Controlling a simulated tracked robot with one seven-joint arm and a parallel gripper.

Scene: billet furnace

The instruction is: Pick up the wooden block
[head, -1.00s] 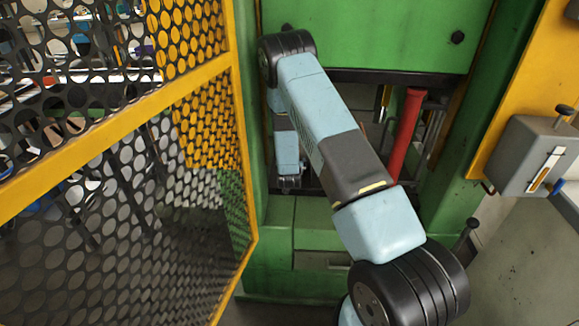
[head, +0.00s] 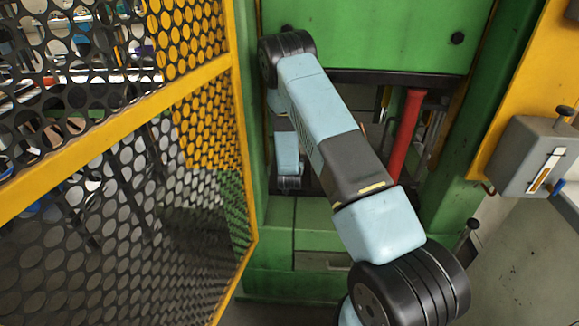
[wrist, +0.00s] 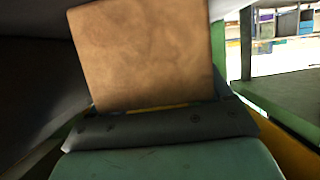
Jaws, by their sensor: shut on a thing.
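The wooden block (wrist: 145,55) fills the upper middle of the wrist view as a plain light-brown face, slightly tilted. My gripper (wrist: 155,122) shows below it as a dark bar across the picture, shut on the block. The fingertips are hidden behind or beside the block. In the head view the end of my arm hangs inside the green machine's opening, and neither the jaws nor the block can be made out there.
A green machine frame (head: 440,205) surrounds the opening, with a green panel (head: 375,35) above. A red cylinder (head: 405,135) stands right of my arm. A yellow-framed mesh guard (head: 120,115) is at left. A grey control box (head: 535,155) is at right.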

